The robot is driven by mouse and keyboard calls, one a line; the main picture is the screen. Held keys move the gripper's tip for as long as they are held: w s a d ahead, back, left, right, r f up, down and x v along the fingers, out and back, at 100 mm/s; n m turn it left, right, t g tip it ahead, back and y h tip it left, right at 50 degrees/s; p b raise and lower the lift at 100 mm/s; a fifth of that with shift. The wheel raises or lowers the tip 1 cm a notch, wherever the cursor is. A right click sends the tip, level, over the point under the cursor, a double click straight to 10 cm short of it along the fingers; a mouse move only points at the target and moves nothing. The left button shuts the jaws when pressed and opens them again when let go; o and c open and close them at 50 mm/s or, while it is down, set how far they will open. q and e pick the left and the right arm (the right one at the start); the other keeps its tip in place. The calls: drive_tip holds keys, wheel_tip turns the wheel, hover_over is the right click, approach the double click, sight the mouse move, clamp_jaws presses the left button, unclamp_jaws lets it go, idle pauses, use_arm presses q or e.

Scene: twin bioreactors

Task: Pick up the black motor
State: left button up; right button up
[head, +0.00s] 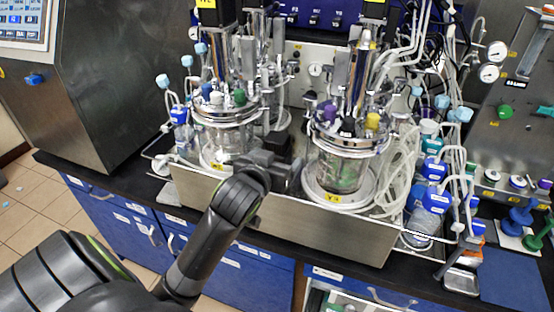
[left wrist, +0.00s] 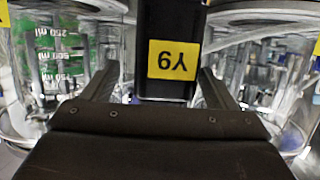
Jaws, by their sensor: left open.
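A black motor (left wrist: 172,40) with a yellow label stands between the fingertips in the left wrist view. My left gripper (left wrist: 157,82) is open, with one finger on each side of the motor. In the head view my left gripper (head: 288,174) is between the two glass vessels, at the front of the steel tray. Black blocks with yellow labels top the left column (head: 215,12) and the right column (head: 376,8). My right gripper is not in view.
The left glass vessel (head: 222,140) and right glass vessel (head: 343,170) stand close on both sides of my gripper, inside the steel tray (head: 300,222). Tubes and blue-capped bottles (head: 432,185) crowd the right.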

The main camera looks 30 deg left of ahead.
use_arm(q)
drive_tip(key=x, duration=0.3)
drive_tip(key=shift+w+a+p, duration=0.15)
drive_tip(key=shift+a+p, duration=0.2)
drive_tip(key=shift+p, duration=0.05)
drive_tip(key=shift+w+f, duration=0.15)
drive_tip(key=shift+w, duration=0.2)
drive_tip(key=shift+c, duration=0.4)
clamp_jaws()
